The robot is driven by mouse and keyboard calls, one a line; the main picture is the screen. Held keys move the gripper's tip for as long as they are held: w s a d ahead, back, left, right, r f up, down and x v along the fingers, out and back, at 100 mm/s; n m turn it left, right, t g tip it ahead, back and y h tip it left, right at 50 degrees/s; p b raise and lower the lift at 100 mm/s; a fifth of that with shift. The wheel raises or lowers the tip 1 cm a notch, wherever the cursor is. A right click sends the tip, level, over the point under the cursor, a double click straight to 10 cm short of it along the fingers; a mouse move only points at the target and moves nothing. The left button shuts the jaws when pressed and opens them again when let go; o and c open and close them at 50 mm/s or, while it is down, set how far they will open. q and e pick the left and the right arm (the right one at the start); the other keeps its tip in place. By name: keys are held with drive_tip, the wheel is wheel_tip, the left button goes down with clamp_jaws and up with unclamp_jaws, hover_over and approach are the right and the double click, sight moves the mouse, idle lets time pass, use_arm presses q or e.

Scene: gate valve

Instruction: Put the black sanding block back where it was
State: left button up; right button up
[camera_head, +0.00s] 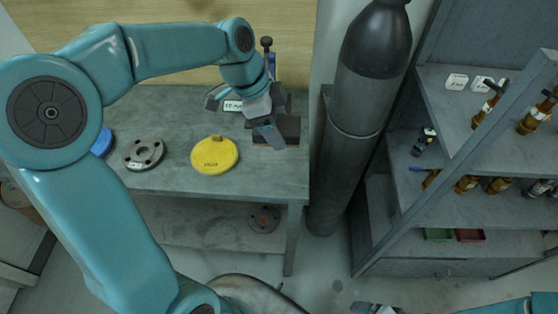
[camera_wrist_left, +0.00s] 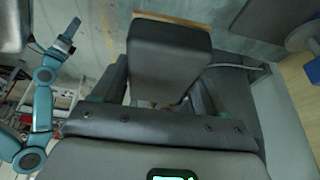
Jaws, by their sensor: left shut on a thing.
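The black sanding block (camera_head: 289,127) is a dark block with a brownish lower edge, at the right end of the grey workbench (camera_head: 170,184) in the head view. My left gripper (camera_head: 264,118) is at it and partly covers it. In the left wrist view the block (camera_wrist_left: 170,58) sits between the fingers of my left gripper (camera_wrist_left: 163,92), with a tan strip along its far edge. The gripper is shut on it. I cannot tell whether the block touches the bench. Part of my right gripper (camera_head: 374,308) shows at the bottom edge of the head view; its jaws are unclear.
A yellow disc (camera_head: 214,156), a grey flange (camera_head: 144,154) and a blue disc (camera_head: 102,142) lie left of the block. A dark gas cylinder (camera_head: 366,90) stands right of the bench, beside shelves with bottles (camera_head: 466,183).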

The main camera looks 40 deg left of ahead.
sight(283, 169)
use_arm(q)
wheel_tip(283, 169, down, 13)
drive_tip(key=shift+a+r, duration=0.1)
drive_tip(key=shift+r, duration=0.05)
drive_tip(key=o, duration=1)
